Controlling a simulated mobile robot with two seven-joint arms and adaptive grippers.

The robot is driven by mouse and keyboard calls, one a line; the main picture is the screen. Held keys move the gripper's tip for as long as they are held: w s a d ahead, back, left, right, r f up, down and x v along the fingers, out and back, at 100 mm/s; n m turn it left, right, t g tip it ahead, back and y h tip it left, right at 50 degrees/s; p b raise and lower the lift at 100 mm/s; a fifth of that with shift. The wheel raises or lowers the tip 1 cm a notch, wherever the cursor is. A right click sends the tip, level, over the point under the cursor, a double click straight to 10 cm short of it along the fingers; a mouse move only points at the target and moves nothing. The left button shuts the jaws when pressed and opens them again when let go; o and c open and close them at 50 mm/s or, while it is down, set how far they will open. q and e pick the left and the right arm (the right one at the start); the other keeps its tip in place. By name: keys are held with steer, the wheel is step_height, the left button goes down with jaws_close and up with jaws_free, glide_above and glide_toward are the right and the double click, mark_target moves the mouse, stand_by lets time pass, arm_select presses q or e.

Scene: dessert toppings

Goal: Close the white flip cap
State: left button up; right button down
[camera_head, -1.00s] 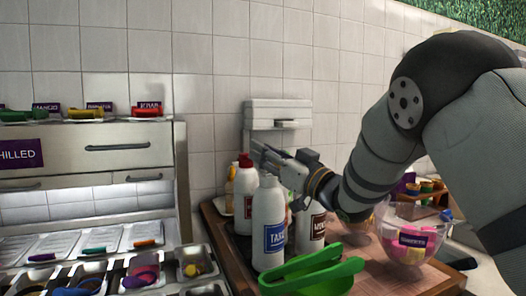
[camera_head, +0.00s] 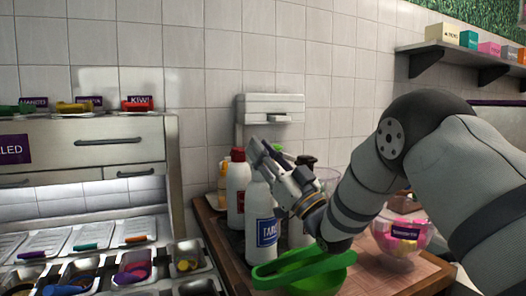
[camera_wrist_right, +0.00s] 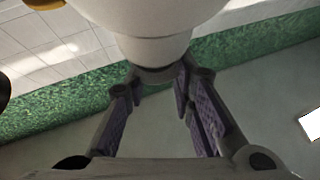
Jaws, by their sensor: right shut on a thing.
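A white bottle (camera_head: 262,205) with a blue label stands upright on the wooden counter in the head view. My right gripper (camera_head: 262,153) is at its top and covers the cap there, so whether the flip cap is open or shut is hidden. In the right wrist view the white bottle (camera_wrist_right: 150,22) fills the upper middle and narrows toward my fingers. The right gripper (camera_wrist_right: 158,84) has its fingers on both sides of that narrow end, shut on it. My left gripper is not in view.
A white bottle with a red cap (camera_head: 237,190) stands just behind to the left. A glass bowl (camera_head: 402,240) with pink pieces stands to the right. Topping trays (camera_head: 135,266) fill the left.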

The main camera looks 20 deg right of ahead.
steer(key=shift+w+f, duration=0.1)
steer(key=shift+f, duration=0.3)
steer(key=c, duration=1.2)
jaws_free()
steer(key=shift+d, duration=0.1)
steer(key=shift+c, duration=0.2)
steer(key=shift+o, duration=0.6)
steer(key=shift+r, duration=0.2)
steer(key=v, duration=0.7)
steer(key=shift+s, duration=0.25)
steer(key=shift+o, duration=0.2)
steer(key=shift+f, duration=0.15)
